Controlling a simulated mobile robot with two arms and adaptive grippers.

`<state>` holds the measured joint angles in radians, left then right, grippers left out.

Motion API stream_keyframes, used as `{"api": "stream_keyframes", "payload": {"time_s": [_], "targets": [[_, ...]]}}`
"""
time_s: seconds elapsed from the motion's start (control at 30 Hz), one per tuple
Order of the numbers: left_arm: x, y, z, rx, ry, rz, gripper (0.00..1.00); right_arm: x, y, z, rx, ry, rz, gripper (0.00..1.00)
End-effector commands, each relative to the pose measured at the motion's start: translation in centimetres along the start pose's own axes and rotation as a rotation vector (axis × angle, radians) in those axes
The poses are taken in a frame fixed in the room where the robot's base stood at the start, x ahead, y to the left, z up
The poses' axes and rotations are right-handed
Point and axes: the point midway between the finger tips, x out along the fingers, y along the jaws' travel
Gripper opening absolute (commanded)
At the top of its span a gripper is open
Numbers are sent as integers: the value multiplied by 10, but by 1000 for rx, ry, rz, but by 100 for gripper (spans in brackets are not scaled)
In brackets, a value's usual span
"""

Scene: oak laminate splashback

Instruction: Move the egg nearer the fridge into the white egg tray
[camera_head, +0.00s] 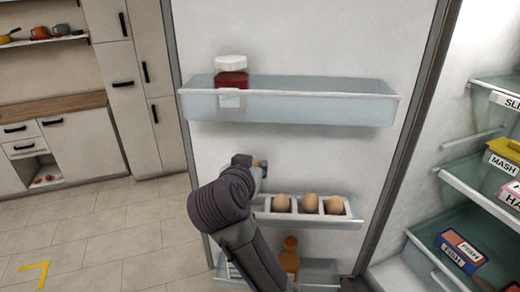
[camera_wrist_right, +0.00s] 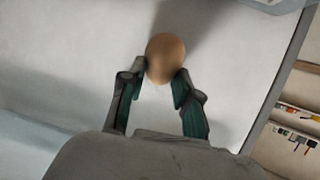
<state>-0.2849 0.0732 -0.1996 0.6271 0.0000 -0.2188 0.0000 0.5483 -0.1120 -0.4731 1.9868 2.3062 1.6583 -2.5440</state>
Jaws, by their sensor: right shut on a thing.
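My right gripper (camera_head: 257,168) is shut on a brown egg. In the head view only a small part of this egg (camera_head: 257,162) shows, past the gripper. In the right wrist view the egg (camera_wrist_right: 165,56) sits between the two fingertips (camera_wrist_right: 163,78), in front of a pale panel. The white egg tray (camera_head: 323,213) stands in the middle door shelf (camera_head: 300,222), with 3 brown eggs (camera_head: 310,203) in it. The gripper and its egg are above and left of the tray, clear of it. My arm hides the left end of that shelf. My left gripper is not in view.
Above is a door shelf (camera_head: 330,107) with a red jar (camera_head: 231,80) at its left. Below, an orange-brown bottle (camera_head: 289,258) stands in the low shelf. At right are fridge shelves with boxes (camera_head: 461,250). The door face above the tray is clear.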

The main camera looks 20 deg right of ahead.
Motion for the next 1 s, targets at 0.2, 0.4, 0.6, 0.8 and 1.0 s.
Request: {"api": "stream_keyframes", "payload": {"time_s": [0.2,0.4,0.6,0.8,1.0], "targets": [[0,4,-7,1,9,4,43,2,0,6,-1,0,0,0],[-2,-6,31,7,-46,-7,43,7,0,20,-2,1,0,0],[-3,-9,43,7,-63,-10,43,12,0,35,-2,1,0,0],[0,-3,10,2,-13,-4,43,12,0,35,1,2,-1,0],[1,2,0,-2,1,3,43,14,0,40,2,1,-1,0]]}}
